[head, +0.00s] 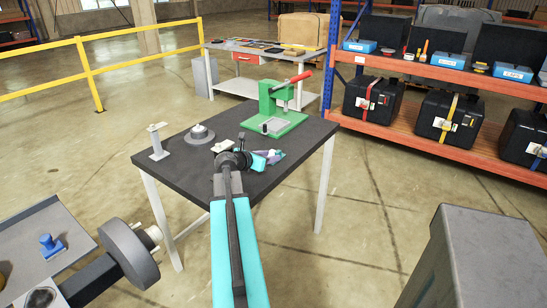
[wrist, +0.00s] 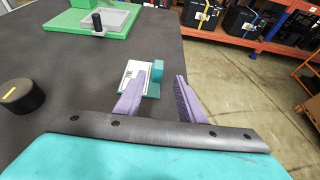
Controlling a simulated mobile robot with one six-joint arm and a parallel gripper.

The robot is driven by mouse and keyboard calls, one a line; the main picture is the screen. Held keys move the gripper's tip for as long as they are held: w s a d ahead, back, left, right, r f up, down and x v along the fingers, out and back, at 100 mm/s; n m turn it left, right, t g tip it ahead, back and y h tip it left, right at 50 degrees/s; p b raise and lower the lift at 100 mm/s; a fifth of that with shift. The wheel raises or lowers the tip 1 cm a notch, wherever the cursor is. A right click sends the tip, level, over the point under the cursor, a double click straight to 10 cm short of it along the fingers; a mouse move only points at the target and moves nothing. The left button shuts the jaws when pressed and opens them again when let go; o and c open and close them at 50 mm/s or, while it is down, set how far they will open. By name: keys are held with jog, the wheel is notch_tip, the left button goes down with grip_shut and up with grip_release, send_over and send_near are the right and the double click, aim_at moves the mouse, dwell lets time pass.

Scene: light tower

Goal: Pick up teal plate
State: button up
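The teal plate (wrist: 153,92) lies on the dark table in the wrist view, with a teal upright block and a white labelled face on it. My gripper (wrist: 160,86) has its two purple fingers spread apart with nothing held between them. The left finger overlaps the plate in the picture; the right finger is over the table's right edge. I cannot tell whether either touches the plate. In the head view my gripper (head: 273,157) is low over the table, and the plate is not clearly distinguishable there.
A green press with a red handle (head: 287,118) stands at the back of the dark table (head: 180,170). A grey round part (head: 199,134) and a small stand (head: 158,143) are at its left. A black cylinder (wrist: 20,96) is left of my gripper. Shelves (head: 440,145) stand at right.

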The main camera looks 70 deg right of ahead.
aim_at(276, 153)
jog(key=shift+x, duration=1.1)
jog(key=shift+w+r+p+x, duration=0.1)
jog(key=shift+p+x, duration=0.15)
jog(key=shift+x, duration=0.65)
jog(key=shift+w+r+p+x, duration=0.15)
jog(key=shift+p+x, duration=0.05)
jog(key=shift+x, duration=1.7)
jog(key=shift+a, duration=0.1)
jog(key=shift+c, duration=0.4)
grip_shut()
